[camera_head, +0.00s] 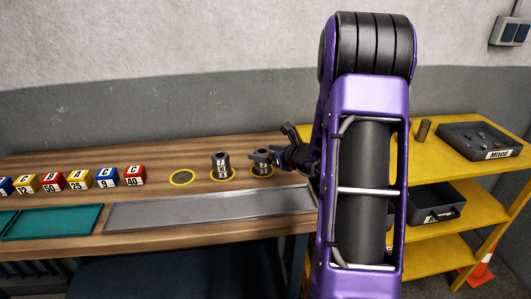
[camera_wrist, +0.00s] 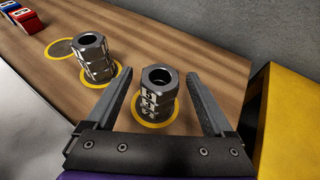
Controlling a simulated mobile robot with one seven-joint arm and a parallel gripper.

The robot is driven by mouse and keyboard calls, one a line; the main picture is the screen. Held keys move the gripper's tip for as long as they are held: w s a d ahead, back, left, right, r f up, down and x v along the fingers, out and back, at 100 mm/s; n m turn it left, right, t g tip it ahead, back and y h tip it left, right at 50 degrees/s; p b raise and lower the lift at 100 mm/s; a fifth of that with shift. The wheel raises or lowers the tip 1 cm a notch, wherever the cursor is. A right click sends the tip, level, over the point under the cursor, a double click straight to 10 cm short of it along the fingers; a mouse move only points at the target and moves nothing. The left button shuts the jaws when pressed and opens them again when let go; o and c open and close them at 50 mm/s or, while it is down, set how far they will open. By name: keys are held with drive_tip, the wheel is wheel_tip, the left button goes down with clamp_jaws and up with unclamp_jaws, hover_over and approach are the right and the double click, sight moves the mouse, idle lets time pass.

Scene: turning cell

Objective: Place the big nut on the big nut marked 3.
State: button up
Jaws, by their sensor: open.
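Two dark grey stacks of big nuts stand upright on the wooden bench. The left stack (camera_head: 221,166) and the right stack (camera_head: 262,168) each stand in a yellow ring. The wrist view shows the left stack (camera_wrist: 95,62) and the right stack (camera_wrist: 157,100) with white marks on their sides; I cannot read the numbers surely. My gripper (camera_head: 276,154) is at the right stack. In the wrist view my gripper (camera_wrist: 160,76) is open, with one finger on either side of the right stack and gaps beside it. Nothing is held.
An empty yellow ring (camera_head: 182,177) lies left of the stacks. A long grey tray (camera_head: 205,211) lies along the bench front, with a teal tray (camera_head: 55,223) and several coloured lettered blocks (camera_head: 106,178) at left. A yellow shelf (camera_head: 440,148) with a "Mixed" tray (camera_head: 501,154) stands right.

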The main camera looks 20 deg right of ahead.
drive_tip(key=shift+r, duration=0.1)
drive_tip(key=shift+s+r, duration=0.15)
drive_tip(key=shift+s, duration=0.05)
drive_tip(key=v, duration=1.1)
drive_tip(key=shift+s+p, duration=0.3)
drive_tip(key=shift+p, duration=0.1)
drive_tip(key=shift+d, duration=0.1)
